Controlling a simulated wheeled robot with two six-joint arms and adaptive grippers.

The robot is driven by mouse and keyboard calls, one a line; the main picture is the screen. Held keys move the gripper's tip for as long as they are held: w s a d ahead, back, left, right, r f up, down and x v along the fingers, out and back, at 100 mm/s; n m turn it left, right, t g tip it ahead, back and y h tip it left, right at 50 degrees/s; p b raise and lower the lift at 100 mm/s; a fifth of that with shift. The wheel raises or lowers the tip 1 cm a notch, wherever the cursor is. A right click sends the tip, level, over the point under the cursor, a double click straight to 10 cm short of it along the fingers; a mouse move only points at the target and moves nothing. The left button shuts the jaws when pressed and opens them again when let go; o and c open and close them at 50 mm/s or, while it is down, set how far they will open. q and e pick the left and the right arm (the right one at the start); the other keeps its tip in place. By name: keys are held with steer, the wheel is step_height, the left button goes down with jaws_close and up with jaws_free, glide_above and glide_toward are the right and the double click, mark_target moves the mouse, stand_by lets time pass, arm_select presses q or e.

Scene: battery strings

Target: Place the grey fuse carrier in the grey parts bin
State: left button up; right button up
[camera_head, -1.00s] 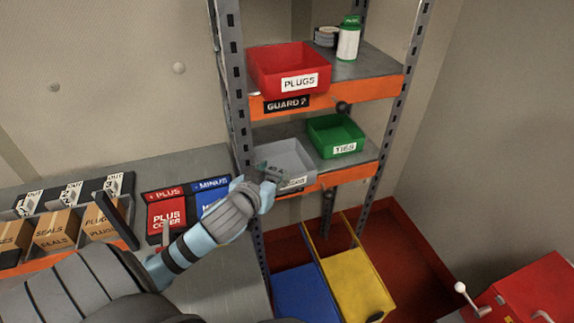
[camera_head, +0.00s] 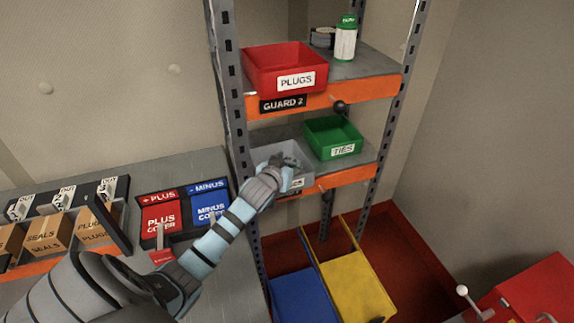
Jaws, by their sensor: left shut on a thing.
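The grey parts bin (camera_head: 262,154) stands on the lower shelf of the rack, left of the green bin. My left gripper (camera_head: 283,163) reaches over the bin's front part, and its arm covers much of the bin's front and label. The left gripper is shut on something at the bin. The thing in its fingers is too small and hidden to make out, so the grey fuse carrier cannot be told apart from the fingers. I cannot tell whether it touches the bin floor. My right gripper is not in view.
The green TIES bin (camera_head: 333,137) stands just right of the grey bin. Above is a shelf with the red PLUGS bin (camera_head: 285,69). Blue (camera_head: 300,296) and yellow (camera_head: 356,285) bins sit below.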

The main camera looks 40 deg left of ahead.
arm_select(q)
steer(key=o, duration=1)
steer(key=shift+c, duration=0.2)
steer(key=p+v, duration=0.2)
steer(key=v, duration=1)
steer(key=shift+s, duration=0.1)
